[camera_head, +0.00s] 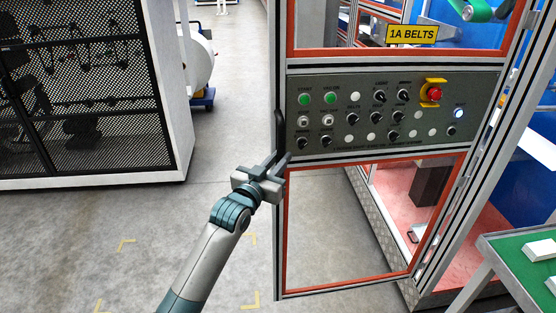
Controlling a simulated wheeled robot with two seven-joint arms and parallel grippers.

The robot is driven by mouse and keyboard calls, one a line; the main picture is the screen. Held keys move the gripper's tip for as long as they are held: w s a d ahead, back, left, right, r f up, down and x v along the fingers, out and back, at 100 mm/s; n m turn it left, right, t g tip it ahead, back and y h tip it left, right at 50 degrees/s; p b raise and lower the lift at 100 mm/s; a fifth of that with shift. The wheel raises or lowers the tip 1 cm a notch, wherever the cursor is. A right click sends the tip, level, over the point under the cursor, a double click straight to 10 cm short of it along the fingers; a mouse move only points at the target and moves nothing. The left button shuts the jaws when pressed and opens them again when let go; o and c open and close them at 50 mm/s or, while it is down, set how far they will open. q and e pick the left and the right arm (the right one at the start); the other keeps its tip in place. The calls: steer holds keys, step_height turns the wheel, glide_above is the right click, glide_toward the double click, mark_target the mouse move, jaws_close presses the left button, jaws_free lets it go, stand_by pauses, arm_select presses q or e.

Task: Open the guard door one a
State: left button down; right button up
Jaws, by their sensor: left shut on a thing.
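The guard door (393,158) has an aluminium frame with red inner edging, a grey control panel across its middle and a yellow "1A BELTS" sign (411,34) above. It stands swung out from the machine, with floor showing through its lower pane. A black upright handle (280,132) is on its left edge. My left gripper (277,162) is at the lower end of this handle, shut on it; the fingers partly hide the grip. My right gripper is not in view.
A black mesh cage (85,90) with a white frame stands at left. A green-topped table (520,265) is at lower right, near the machine's base. The grey floor left of the door is clear, with yellow corner marks. A red emergency stop (434,94) sits on the panel.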

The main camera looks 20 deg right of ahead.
arm_select(q)
steer(key=shift+d+r, duration=0.15)
steer(key=shift+d, duration=0.05)
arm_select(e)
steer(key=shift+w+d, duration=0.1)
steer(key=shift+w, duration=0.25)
arm_select(q)
steer(key=c, duration=1.9)
jaws_free()
steer(key=shift+d, duration=0.1)
steer(key=shift+c, duration=0.2)
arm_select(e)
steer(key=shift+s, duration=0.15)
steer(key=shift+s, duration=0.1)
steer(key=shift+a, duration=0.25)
arm_select(q)
steer(key=shift+s+a, duration=0.1)
steer(key=shift+a, duration=0.1)
